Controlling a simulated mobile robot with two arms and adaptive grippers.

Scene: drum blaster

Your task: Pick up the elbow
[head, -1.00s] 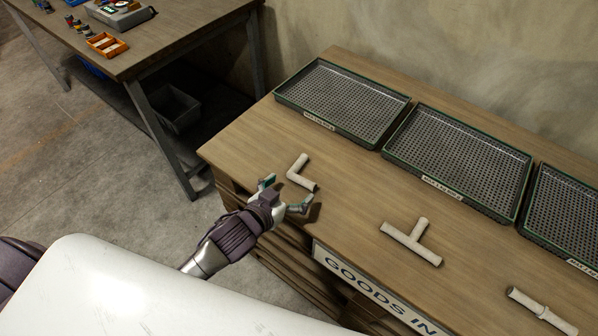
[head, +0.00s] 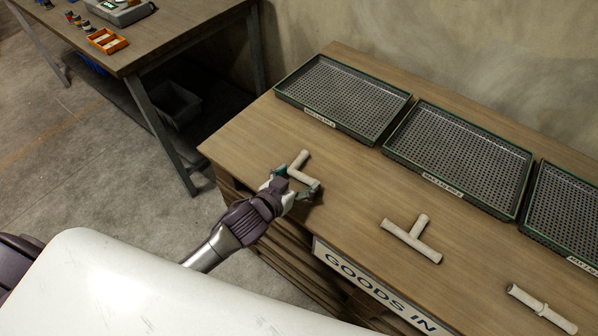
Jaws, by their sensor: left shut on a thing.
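The elbow (head: 300,160) is a pale L-shaped pipe piece on the wooden bench, near its left front edge. My left gripper (head: 303,181) is at the near part of the elbow, with a finger on either side, and is shut on it. The gripper hides part of that near end. The elbow's other leg points away towards the back and shows clear of the fingers. It appears to rest at bench level. My right gripper is not in view.
A pale tee piece (head: 412,240) and a straight pipe piece (head: 541,308) lie to the right on the bench (head: 350,205). Mesh trays (head: 343,95), (head: 457,157), (head: 568,215) stand along the back. A GOODS IN sign (head: 375,288) is on the front edge.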

